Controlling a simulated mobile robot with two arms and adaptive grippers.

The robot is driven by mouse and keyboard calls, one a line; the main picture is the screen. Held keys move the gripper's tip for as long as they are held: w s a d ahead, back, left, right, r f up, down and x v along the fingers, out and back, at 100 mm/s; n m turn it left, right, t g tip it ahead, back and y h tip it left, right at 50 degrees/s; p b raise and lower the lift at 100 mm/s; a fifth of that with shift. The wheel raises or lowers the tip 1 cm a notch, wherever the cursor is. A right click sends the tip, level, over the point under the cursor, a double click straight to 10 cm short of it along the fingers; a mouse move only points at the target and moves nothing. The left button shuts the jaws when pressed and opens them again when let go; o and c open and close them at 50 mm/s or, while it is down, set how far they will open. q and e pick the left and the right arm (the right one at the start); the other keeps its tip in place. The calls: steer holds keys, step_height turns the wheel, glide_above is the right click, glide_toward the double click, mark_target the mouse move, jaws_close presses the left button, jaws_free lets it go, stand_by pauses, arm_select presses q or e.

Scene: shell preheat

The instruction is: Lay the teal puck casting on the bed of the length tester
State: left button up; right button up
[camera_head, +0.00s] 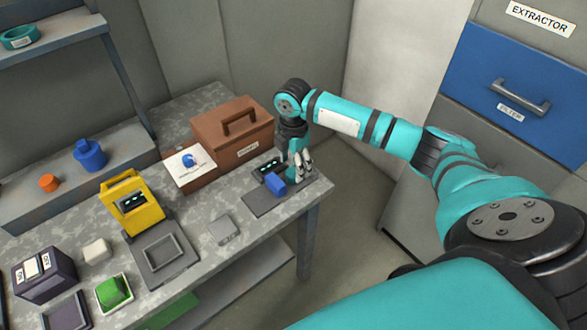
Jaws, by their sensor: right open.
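My right gripper (302,172) points down at the right end of the workbench, open, beside a blue piece (276,183). The blue piece is on a dark flat plate (258,206) in front of a small dark display (268,166). I cannot tell whether the fingers touch it. A teal ring-like piece (19,38) lies on the upper shelf at far left; I cannot tell if it is the puck casting. No label reads length tester. A yellow device (131,205) with a display stands behind a grey recessed bed (165,252), which looks empty. My left gripper is out of view.
A brown lidded box (232,135) stands behind my gripper, next to a white-topped box with a blue knob (190,165). Blue and orange pieces sit on the lower shelf.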

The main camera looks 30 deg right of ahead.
mark_target(293, 172)
step_height(293, 172, up, 10)
steer(key=shift+f+b, duration=0.15)
steer(key=shift+b, duration=0.15)
